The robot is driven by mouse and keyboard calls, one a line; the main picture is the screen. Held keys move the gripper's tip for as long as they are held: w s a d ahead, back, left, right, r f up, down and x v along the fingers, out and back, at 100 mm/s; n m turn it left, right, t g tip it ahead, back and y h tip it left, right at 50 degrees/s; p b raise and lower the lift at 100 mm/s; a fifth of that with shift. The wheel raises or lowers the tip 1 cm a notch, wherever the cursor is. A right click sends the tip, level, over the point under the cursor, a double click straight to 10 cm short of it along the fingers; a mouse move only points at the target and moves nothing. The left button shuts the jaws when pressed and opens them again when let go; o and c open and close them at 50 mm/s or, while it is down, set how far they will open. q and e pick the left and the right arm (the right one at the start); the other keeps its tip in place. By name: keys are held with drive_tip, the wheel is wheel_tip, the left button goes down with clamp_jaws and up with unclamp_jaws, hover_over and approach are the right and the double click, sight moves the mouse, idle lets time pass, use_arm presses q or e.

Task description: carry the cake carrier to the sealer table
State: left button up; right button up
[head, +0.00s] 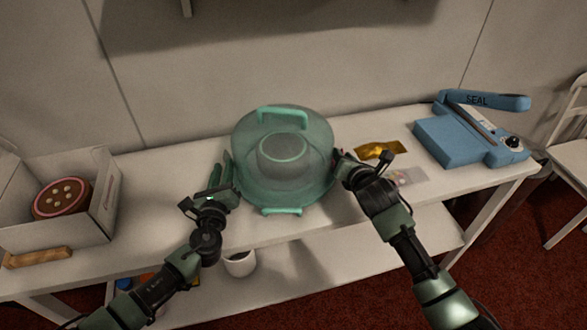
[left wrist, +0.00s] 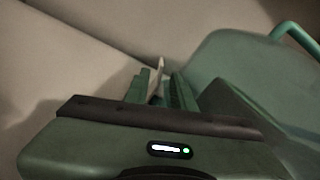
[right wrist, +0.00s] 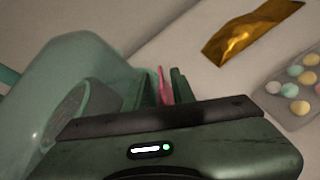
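Whether either gripper grips is unclear. A blue sealer (head: 450,143) stands at the table's right end.
A gold packet (head: 378,151) and a clear pack of coloured discs (head: 410,177) lie right of the carrier. An open box (head: 105,190) with a brown cake (head: 62,198) stands left. A white cup (head: 240,265) is on the lower shelf. A white chair (head: 570,155) stands right.

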use_arm(q)
drive_tip(key=s, duration=0.5)
drive_tip(key=shift+a, duration=0.1)
use_arm(e)
drive_tip(key=shift+s, duration=0.15)
drive_tip(key=v, duration=1.2)
use_arm(q)
drive_tip(key=shift+r, duration=0.15)
use_arm(e)
drive_tip(key=shift+r, duration=0.15)
